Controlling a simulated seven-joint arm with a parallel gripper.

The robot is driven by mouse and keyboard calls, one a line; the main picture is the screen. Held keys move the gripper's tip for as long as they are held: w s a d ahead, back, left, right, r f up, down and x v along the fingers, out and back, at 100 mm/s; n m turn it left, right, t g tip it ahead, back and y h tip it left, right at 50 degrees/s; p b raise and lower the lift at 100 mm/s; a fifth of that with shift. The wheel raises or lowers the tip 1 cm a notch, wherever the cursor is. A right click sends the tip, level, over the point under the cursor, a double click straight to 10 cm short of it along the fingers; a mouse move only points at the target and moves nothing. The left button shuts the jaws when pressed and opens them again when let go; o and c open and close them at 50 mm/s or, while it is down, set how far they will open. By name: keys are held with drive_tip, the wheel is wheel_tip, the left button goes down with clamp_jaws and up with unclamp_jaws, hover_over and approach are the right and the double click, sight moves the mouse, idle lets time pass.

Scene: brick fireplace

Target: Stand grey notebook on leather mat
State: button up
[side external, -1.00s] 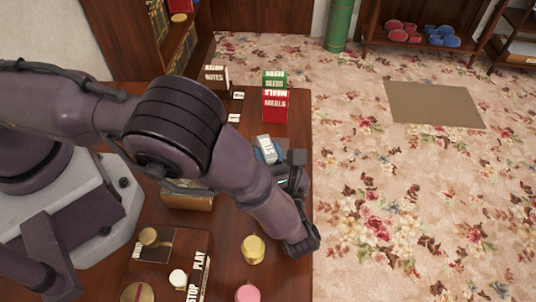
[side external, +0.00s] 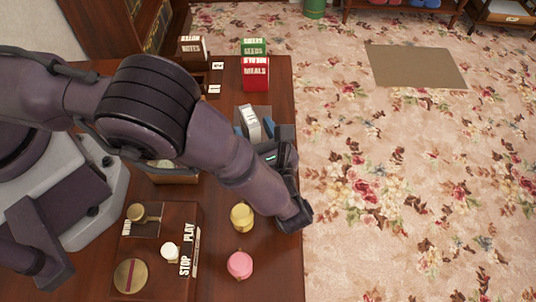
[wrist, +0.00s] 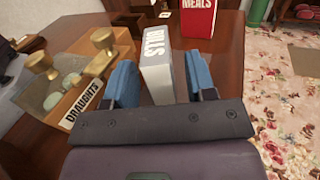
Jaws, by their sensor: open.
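The grey notebook (side external: 249,124), a narrow block with a pale spine lettered "BILLS", stands upright on the wooden table. In the wrist view the notebook (wrist: 157,78) is between my two blue fingers, its lettered spine facing the camera. My gripper (side external: 255,122) is open around it, and it also shows in the wrist view (wrist: 160,65). The right finger is close to the notebook's side; whether either finger touches it I cannot tell. A dark flat patch (side external: 214,78) with small labels lies behind and left; I cannot tell whether it is the leather mat.
Red "MEALS" (side external: 256,75) and green "SEEDS" (side external: 253,47) blocks stand behind the notebook. A brown "NOTES" block (side external: 192,48) is back left. A "DRAUGHTS" box with brass knobs (wrist: 68,82), a yellow piece (side external: 241,217) and a pink piece (side external: 239,265) are nearby.

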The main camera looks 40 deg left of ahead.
drive_tip(key=v, duration=1)
drive_tip(key=w+a+r+n+g+h, duration=0.4)
drive_tip(key=a+r, duration=0.3)
drive_tip(key=r, duration=0.4)
drive_tip(key=w+a+r+n+g+h, duration=0.2)
drive_tip(key=a+r+n+g+h, duration=0.35)
drive_tip(key=r, duration=0.55)
drive_tip(key=s+a+r+n+t+h, duration=0.3)
drive_tip(key=s+a+r+n+t, duration=0.1)
drive_tip(key=s+a+n, duration=0.2)
drive_tip(key=s+a+r+n+t+h, duration=0.4)
drive_tip(key=s+a+n, duration=0.3)
drive_tip(key=s+a, duration=0.2)
drive_tip(key=shift+s+a+r, duration=0.15)
drive_tip(key=shift+a+r, duration=0.1)
drive_tip(key=shift+r, duration=0.3)
